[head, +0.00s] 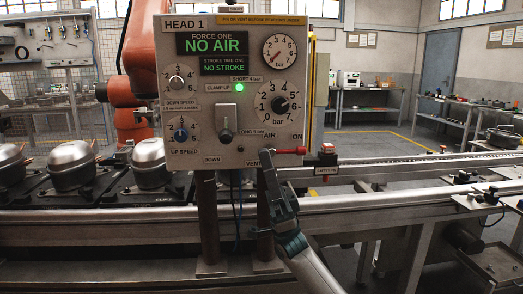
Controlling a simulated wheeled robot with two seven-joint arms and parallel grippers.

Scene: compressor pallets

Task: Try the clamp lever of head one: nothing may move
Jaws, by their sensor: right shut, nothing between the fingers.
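The HEAD 1 panel (205,75) stands upright in the middle of the head view. Its clamp lever (226,135) has a dark knob low on a pale plate, above the word DOWN. A green lamp (239,87) glows beside the CLAMP UP label. The display (212,43) reads FORCE ONE NO AIR, and the one below reads STROKE TIME ONE NO STROKE. The red air handle (290,151) lies level, pointing right. My right gripper (266,158) is shut and empty at the panel's lower right corner, beside that handle; I cannot tell whether they touch. My left gripper is out of view.
Silver compressor domes (72,165) stand on dark pallets at left. An orange robot arm (140,60) rises behind the panel. A metal rail (400,197) runs across to the right. A small red-topped box (327,156) sits right of the panel. Two posts hold the panel up.

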